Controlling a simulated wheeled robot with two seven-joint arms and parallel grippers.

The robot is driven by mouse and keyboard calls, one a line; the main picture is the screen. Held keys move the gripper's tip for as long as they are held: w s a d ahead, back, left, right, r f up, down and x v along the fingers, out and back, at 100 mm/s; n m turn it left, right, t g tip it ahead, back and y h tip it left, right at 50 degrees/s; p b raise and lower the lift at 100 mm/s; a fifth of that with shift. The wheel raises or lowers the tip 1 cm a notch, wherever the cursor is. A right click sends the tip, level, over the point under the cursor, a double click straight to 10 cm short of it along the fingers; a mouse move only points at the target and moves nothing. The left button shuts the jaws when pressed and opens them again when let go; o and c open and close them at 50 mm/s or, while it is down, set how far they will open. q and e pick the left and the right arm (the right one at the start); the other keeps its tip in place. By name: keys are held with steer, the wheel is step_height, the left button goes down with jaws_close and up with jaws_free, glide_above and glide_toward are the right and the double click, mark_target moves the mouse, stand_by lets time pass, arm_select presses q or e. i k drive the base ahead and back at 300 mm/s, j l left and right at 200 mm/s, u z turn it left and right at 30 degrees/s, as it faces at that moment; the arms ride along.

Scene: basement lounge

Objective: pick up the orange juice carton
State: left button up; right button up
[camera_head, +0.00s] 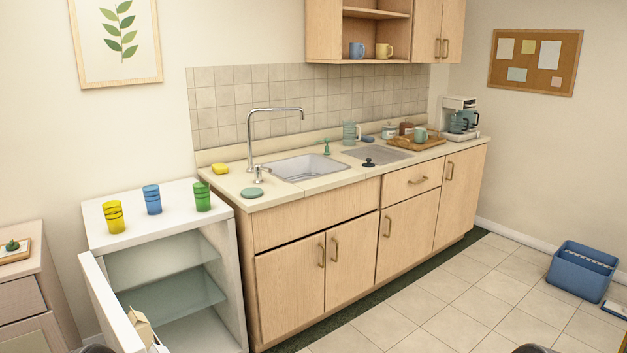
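A carton with a gabled, pale tan top (141,324) shows at the bottom left, by the inner side of the open door of a small white fridge (160,246). Only its top shows; the frame's lower edge cuts off what is below, and I cannot read a label. A second whitish item beside it is mostly cut off. Neither gripper is in view. Small dark rounded shapes at the bottom edge, left and right, may be parts of my arms.
The fridge door (108,304) stands open toward the front; the glass shelves (172,296) look empty. Yellow, blue and green cups stand on top. A drawer cabinet (28,300) is at left, the sink counter (300,190) at right.

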mark_target(141, 324)
steer(key=i+j+u, duration=0.2)
steer(key=j, duration=0.2)
steer(key=j+u, duration=0.15)
steer(key=j, duration=0.3)
steer(key=i+j+u, duration=0.2)
steer(key=j, duration=0.2)
steer(key=i+j+u, duration=0.2)
steer(key=j, duration=0.15)
steer(key=l+u, duration=0.5)
steer(key=l, duration=0.95)
steer(key=i, duration=0.05)
